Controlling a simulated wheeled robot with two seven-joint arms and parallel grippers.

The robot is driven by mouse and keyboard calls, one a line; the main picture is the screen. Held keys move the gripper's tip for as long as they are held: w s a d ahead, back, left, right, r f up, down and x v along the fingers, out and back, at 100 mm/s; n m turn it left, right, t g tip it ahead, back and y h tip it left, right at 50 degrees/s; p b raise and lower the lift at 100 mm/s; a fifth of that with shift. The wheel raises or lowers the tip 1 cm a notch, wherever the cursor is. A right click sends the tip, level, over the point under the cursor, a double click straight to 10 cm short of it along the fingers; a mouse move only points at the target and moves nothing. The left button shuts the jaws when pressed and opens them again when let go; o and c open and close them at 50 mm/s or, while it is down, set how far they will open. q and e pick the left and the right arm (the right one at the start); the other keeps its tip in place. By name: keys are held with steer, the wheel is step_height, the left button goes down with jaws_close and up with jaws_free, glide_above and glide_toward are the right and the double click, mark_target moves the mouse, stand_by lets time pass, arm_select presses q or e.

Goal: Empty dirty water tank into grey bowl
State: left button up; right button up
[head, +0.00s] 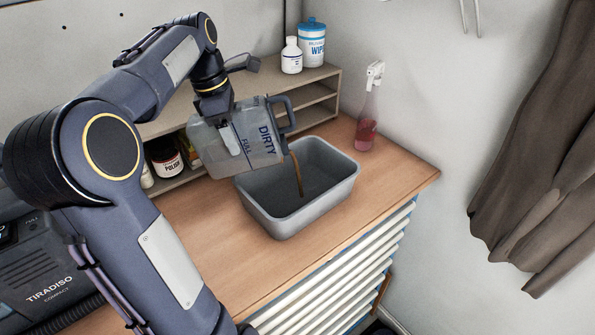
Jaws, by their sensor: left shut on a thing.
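The dirty water tank (262,152) is a translucent grey container marked "DIRTY" and "FULL", with a dark handle on its right. My left gripper (222,118) is shut on it from above and holds it tilted, over the left rim of the grey bowl. The grey bowl (271,222) is a rectangular basin standing on the wooden worktop. A thin stream of brown water (297,174) falls from the right side of the tank into the bowl. The gripper's fingertips are partly hidden. My right gripper is not in view.
A spray bottle with pink liquid (367,118) stands behind the bowl to the right. A low shelf (318,98) holds a wipes tub (312,48), a white bottle (291,58) and a polish jar (166,162).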

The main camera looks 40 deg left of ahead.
mark_target(252, 102)
arm_select(q)
steer(key=shift+w+d+r+y, duration=0.15)
steer(key=shift+w+d+y, duration=0.15)
stand_by(0.6)
steer(key=shift+w+d+r+g+y, duration=0.2)
steer(key=shift+r+g+y, duration=0.05)
steer(key=shift+r+g, duration=0.15)
steer(key=shift+w+d+r+g+y, duration=0.15)
steer(key=shift+r+g+y, duration=0.15)
steer(key=shift+r, duration=0.1)
stand_by(1.8)
steer(key=shift+w+d+r+g+y, duration=0.9)
steer(key=shift+r+g+y, duration=0.1)
steer(key=shift+r+y, duration=0.1)
stand_by(2.9)
steer(key=shift+s, duration=0.1)
steer(key=s+a+f+t+h, duration=0.2)
steer(key=f+h, duration=0.1)
steer(key=shift+s+a+f+t, duration=0.2)
steer(key=shift+s+a+t, duration=0.1)
steer(key=shift+a, duration=0.05)
steer(key=shift+f+t+h, duration=0.25)
steer(key=shift+f+t, duration=0.05)
